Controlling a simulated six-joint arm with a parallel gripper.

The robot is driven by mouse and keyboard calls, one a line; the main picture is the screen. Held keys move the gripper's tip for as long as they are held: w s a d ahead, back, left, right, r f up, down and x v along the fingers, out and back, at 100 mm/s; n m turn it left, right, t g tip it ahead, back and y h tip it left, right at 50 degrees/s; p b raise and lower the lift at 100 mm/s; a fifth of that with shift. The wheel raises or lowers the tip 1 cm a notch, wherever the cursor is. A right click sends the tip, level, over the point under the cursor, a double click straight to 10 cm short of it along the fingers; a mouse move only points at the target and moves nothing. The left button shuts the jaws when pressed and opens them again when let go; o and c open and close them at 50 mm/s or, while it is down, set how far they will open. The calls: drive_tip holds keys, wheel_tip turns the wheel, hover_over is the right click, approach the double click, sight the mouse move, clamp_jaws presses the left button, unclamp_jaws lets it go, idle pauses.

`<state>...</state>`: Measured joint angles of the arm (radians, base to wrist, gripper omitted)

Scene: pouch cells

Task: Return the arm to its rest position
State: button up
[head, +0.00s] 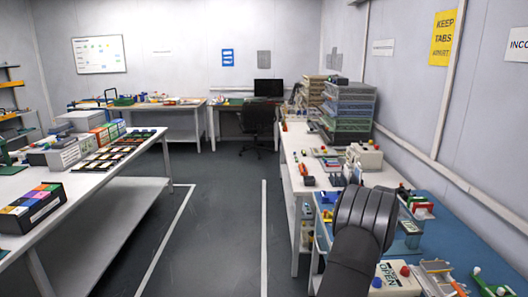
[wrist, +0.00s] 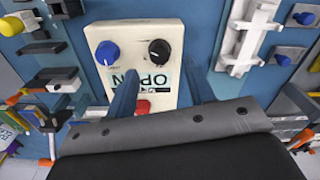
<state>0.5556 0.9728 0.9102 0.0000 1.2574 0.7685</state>
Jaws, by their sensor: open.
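My arm (head: 362,235) reaches up from the bottom of the head view over the right-hand bench; its dark rounded link hides part of the bench. My gripper (wrist: 158,66) shows in the wrist view with two blue-grey fingers spread apart and nothing between them. Beyond the fingers is a cream box (wrist: 165,42) with a blue knob, a black knob, a red button and a label reading OPEN, upside down in this view. I cannot tell the height of the fingers above the box. A cream box marked OPEN (head: 395,283) also shows in the head view.
Around the box on the blue mat (wrist: 205,80) are a white bracket fixture (wrist: 243,38) and dark blocks (wrist: 62,80). On the right-hand bench stand stacked trays (head: 347,108) and a beige device (head: 364,157). The floor aisle (head: 225,215) is clear.

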wheel_tip(320, 180, up, 13)
wheel_tip(320, 180, down, 18)
drive_tip(key=shift+r, duration=0.15)
drive_tip(key=n, duration=0.3)
drive_tip(key=shift+r+n, duration=0.1)
drive_tip(key=shift+n, duration=0.3)
drive_tip(key=n, duration=0.4)
drive_tip(key=shift+n, duration=0.3)
drive_tip(key=n, duration=0.4)
drive_tip(key=shift+n, duration=0.4)
drive_tip(key=n, duration=0.4)
